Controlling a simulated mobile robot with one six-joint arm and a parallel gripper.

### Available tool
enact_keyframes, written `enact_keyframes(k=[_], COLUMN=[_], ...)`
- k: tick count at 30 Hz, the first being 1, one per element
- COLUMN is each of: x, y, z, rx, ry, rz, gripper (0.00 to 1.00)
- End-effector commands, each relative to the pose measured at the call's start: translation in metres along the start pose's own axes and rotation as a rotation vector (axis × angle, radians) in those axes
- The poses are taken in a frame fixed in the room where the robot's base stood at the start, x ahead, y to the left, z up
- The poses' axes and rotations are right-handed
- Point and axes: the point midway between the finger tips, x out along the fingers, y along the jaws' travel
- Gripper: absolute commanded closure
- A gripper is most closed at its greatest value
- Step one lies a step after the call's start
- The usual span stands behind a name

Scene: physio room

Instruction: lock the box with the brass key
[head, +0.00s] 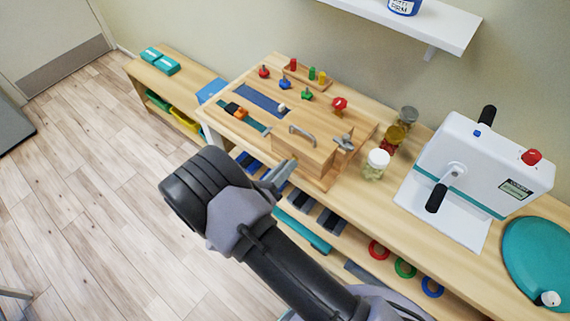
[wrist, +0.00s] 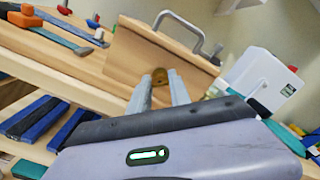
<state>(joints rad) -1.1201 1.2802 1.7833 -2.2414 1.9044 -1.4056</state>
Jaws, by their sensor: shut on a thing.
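The wooden box (head: 303,157) stands on the bench with a metal handle (head: 302,133) on top. In the wrist view, the box front (wrist: 138,58) faces me and the handle (wrist: 183,28) rises above it. My gripper (head: 284,170) is at the front of the box. In the wrist view, my gripper (wrist: 161,82) is shut on the brass key (wrist: 160,76), of which a small brass part shows between the fingertips. The key's far end and the keyhole are hidden, so I cannot tell whether the key is in the lock.
A metal clamp-like fitting (head: 345,142) is right of the handle. Jars (head: 376,165) stand further right, then a white crank machine (head: 470,165). Coloured knobs (head: 285,82) and small tools (head: 237,110) lie behind and left. The floor (head: 110,170) at left is clear.

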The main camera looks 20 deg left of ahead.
Motion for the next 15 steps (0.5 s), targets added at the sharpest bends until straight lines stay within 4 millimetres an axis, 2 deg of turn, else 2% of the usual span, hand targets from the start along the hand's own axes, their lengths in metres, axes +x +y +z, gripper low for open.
enact_keyframes(k=[15], x=[-0.0002], y=[-0.0001], z=[-0.0003], rx=[-0.482], ry=[0.0], rz=[0.0], gripper=[1.0])
